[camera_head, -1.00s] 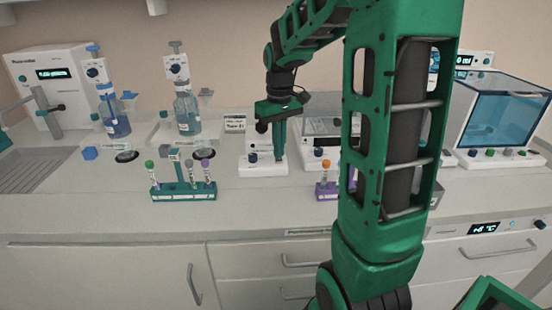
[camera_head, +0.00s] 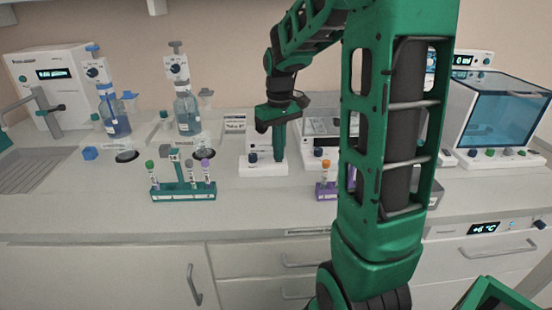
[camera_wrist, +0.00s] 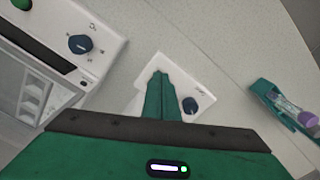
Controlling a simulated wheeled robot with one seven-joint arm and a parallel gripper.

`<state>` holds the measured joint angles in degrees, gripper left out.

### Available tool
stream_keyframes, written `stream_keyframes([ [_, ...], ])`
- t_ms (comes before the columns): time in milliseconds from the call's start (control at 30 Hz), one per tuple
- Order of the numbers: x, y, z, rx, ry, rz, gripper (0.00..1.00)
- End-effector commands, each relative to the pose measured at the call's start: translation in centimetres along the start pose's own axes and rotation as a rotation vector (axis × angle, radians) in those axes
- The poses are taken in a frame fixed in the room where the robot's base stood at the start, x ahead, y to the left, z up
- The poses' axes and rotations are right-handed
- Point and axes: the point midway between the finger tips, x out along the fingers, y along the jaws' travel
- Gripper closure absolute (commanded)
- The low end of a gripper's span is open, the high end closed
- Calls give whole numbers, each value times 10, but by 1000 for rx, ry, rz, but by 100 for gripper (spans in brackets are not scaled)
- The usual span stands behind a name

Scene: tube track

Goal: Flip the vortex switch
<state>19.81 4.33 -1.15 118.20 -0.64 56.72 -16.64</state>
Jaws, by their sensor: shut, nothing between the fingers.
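The vortex mixer (camera_head: 250,170) is a small white device in the middle of the counter. It has a dark blue knob (camera_head: 252,157) at its front left. The wrist view shows its white base (camera_wrist: 195,78) with the same knob (camera_wrist: 190,104) beside my fingers. My gripper (camera_head: 280,157) is shut and empty and points down over the mixer, just right of the knob in the head view. In the wrist view my gripper (camera_wrist: 160,76) has its tips over the white base, left of the knob. I cannot tell whether the tips touch it. The mixer's rear is partly hidden.
A teal tube rack (camera_head: 183,194) stands in front left, and a rack with an orange-capped tube (camera_head: 326,187) at front right. A white machine with a blue knob (camera_wrist: 80,44) is close beside the mixer. Bottles (camera_head: 187,112) stand behind left. My arm hides part of the right side.

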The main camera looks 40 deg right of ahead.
Motion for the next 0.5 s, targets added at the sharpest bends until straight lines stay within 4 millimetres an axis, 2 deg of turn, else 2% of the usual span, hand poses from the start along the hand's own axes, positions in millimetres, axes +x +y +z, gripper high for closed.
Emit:
stream_keyframes([
  [500,-32,0,0,0,1,0,100],
])
